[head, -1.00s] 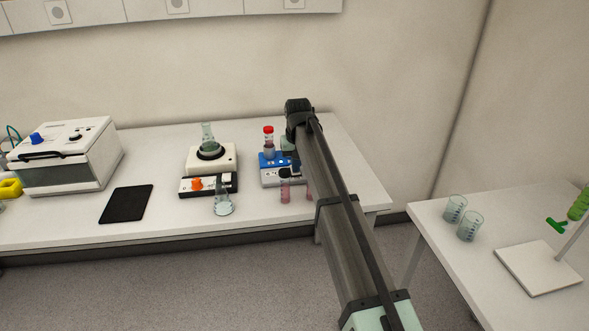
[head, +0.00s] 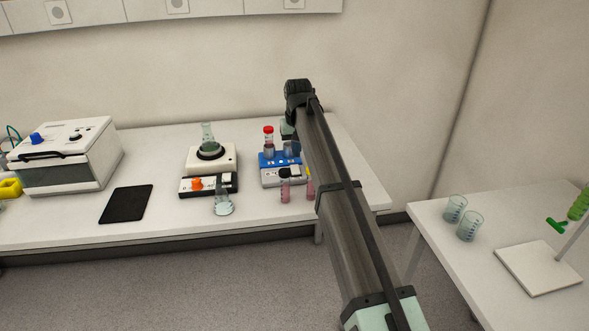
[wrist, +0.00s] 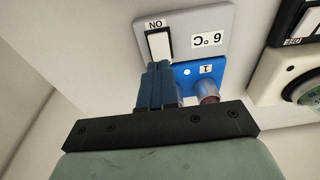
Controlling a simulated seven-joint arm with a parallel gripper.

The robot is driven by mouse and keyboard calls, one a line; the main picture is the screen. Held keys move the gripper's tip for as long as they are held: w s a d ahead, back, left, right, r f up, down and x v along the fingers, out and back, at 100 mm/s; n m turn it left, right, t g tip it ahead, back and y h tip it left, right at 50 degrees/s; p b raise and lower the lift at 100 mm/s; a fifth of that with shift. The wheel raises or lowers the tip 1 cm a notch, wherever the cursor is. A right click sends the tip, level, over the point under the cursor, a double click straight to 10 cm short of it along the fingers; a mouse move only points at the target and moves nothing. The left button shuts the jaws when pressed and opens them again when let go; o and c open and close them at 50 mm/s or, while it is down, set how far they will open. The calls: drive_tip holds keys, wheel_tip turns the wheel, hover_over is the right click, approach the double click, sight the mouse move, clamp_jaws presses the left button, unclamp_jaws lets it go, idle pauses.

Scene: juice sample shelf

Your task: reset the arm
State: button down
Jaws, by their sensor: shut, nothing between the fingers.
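My gripper (wrist: 157,85) shows in the wrist view as two blue fingers, shut and empty. They point at the white rocker switch (wrist: 159,44), marked ON, on the grey front of the blue-topped block (wrist: 183,72). I cannot tell whether the fingertips touch the switch. A "6 °C" label is beside the switch. In the head view the blue-topped block (head: 268,164) stands on the bench, with a red-capped vial (head: 268,142) upright on it. My arm partly hides the block's right side, and the fingers are hard to make out there.
Two vials with pink liquid (head: 285,189) stand before the block. Two beakers (head: 455,208) are on the right table.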

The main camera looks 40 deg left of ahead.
drive_tip(key=shift+r, duration=0.75)
